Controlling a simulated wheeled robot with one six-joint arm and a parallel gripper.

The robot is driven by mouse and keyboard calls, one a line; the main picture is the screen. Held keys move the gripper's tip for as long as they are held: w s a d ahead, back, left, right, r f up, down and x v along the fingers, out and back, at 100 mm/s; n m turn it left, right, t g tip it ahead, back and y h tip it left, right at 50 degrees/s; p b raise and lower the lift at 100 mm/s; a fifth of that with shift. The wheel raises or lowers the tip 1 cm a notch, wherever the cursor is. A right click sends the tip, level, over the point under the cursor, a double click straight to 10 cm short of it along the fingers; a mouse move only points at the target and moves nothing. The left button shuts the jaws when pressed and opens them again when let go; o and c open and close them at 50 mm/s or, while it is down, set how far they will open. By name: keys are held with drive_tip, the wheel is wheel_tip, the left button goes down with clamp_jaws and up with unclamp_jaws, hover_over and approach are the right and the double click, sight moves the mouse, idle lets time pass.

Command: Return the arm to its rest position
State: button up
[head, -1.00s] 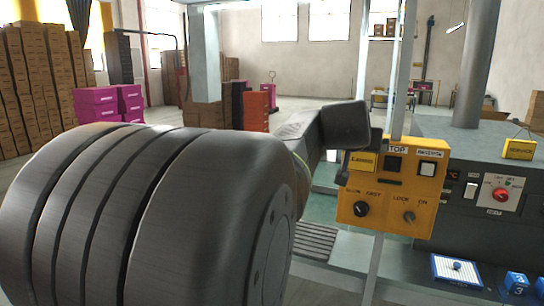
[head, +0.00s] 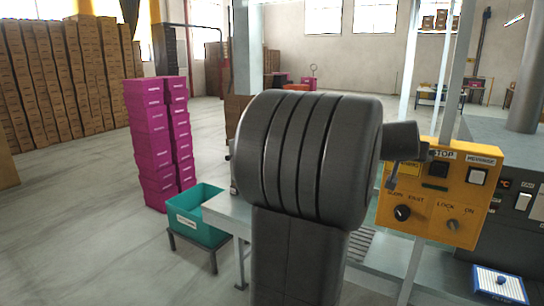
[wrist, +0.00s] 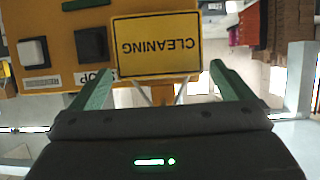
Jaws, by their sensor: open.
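My gripper (wrist: 161,72) is open and empty, its two green fingers spread in the wrist view. A yellow CLEANING sign (wrist: 156,45) shows upside down beyond and between the fingertips, in front of the yellow control panel (wrist: 45,20). I cannot tell how far the fingers are from the sign. In the head view my arm stands bent in the middle, with its wrist end near the upper left of the control panel (head: 432,212). There the fingers are mostly hidden or too small to make out.
The panel carries knobs and buttons beside a post. A teal bin (head: 200,228) on a low stand and stacked magenta crates (head: 150,150) are left of my arm. Brown carton stacks (head: 60,80) line the back left. The floor at the left is clear.

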drive_tip(key=x, duration=0.3)
drive_tip(key=shift+s+a+r+p, duration=0.15)
drive_tip(key=shift+s+r+p, duration=0.1)
drive_tip(key=shift+p, duration=0.15)
drive_tip(key=shift+w+f, duration=0.1)
drive_tip(key=shift+f, duration=0.05)
